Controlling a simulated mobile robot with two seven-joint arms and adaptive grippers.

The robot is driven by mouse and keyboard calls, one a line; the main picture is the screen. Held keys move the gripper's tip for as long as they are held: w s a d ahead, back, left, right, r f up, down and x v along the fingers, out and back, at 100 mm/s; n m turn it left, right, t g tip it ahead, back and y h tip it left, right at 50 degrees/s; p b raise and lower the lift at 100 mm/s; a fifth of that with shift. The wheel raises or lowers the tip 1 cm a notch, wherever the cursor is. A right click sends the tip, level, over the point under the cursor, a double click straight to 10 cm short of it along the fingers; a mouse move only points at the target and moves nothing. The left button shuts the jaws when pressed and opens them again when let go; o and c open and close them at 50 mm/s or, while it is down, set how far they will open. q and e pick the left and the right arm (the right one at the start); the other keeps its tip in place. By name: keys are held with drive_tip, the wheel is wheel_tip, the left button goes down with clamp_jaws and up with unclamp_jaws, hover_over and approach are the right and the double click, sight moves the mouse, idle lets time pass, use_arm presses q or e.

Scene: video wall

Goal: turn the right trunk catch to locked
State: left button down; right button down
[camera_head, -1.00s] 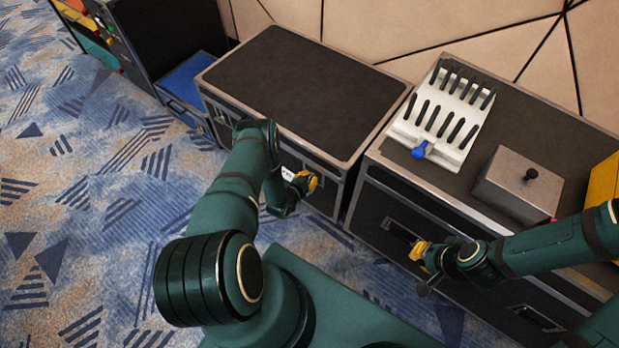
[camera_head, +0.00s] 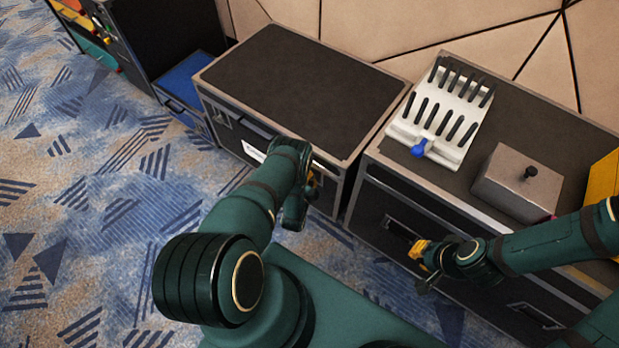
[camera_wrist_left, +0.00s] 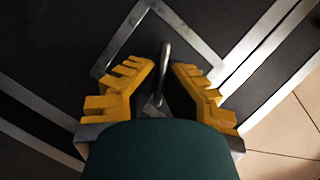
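The trunk (camera_head: 300,85) is a black case with silver edges, left of centre in the head view. The right trunk catch is hidden behind my left arm there. In the left wrist view the catch (camera_wrist_left: 165,62) is a thin grey lever inside a tilted silver frame on the dark front. My left gripper (camera_head: 312,188) is at the trunk's front right. Its yellow fingers (camera_wrist_left: 164,72) are open, one on each side of the lever, with gaps showing. Whether the catch is locked cannot be told. My right gripper (camera_head: 419,252) is before the neighbouring case; its opening is unclear.
A second black case (camera_head: 400,182) stands to the right across a narrow gap. On it are a white rack (camera_head: 399,130) with black-handled tools, a blue-tipped item (camera_head: 419,150) and a metal box (camera_head: 517,185). A blue drawer (camera_head: 187,82) stands out at the left. Carpet is clear at left.

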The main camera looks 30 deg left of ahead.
use_arm(q)
drive_tip(key=m, duration=0.1)
drive_tip(key=m+t+y, duration=0.1)
drive_tip(key=m, duration=0.2)
drive_tip(key=shift+w+t, duration=0.25)
drive_tip(key=shift+t, duration=0.05)
drive_tip(key=shift+m+y, duration=0.3)
drive_tip(key=shift+m, duration=0.2)
drive_tip(key=shift+w+a+r+t, duration=0.1)
drive_tip(key=shift+t, duration=0.2)
drive_tip(key=c, duration=1.1)
unclamp_jaws()
